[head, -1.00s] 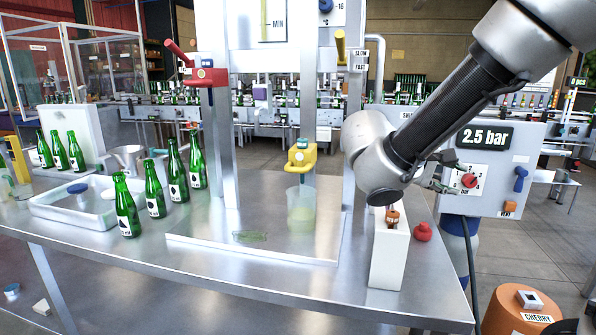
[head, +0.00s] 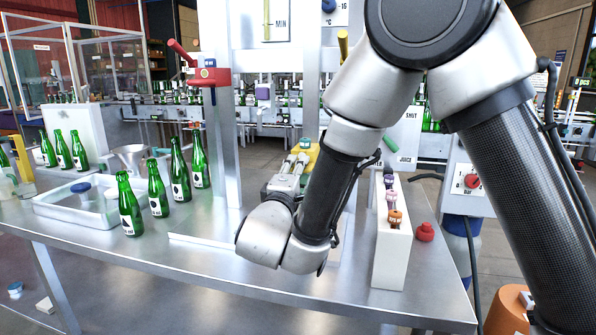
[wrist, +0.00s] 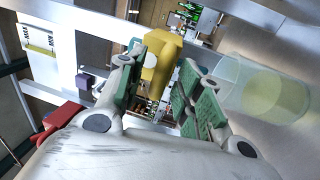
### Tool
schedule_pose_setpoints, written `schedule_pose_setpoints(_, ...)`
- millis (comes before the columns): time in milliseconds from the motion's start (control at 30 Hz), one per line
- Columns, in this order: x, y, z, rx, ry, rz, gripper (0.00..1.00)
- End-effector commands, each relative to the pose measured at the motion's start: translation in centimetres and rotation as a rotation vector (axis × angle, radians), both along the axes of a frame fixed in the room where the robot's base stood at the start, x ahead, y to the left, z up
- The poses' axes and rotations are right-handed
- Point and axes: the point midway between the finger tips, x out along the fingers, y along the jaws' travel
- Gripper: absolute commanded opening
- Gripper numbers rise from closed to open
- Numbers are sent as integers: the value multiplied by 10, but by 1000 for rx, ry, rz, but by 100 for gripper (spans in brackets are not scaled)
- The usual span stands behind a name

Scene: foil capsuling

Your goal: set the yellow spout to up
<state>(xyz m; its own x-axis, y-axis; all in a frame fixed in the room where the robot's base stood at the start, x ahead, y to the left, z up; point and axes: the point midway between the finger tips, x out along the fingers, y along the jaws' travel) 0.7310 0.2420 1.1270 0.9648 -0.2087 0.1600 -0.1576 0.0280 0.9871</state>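The yellow spout (head: 313,154) is on the machine's frame, partly hidden behind my gripper and arm in the head view. In the wrist view the yellow spout (wrist: 163,62) lies between and just beyond the two green-padded fingers. My gripper (wrist: 165,72) is open, with one finger on each side of the spout. I cannot tell whether either finger touches it. In the head view my gripper (head: 293,160) is at the spout's height. A clear beaker (wrist: 262,88) with pale yellow-green liquid is beside the right finger; my arm hides it in the head view.
A red clamp-like fitting with a handle (head: 208,77) is on the left post. Green bottles (head: 157,190) and a metal tray (head: 75,212) stand on the left of the table. A white block with small capped items (head: 390,250) and a red knob (head: 425,232) are at right.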

Motion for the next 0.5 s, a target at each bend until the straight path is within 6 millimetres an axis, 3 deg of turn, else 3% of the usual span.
schedule_pose_setpoints(333, 7, -2, 1, 0, 0, 0, 35)
schedule_pose_setpoints(500, 7, -2, 1, 0, 0, 0, 6)
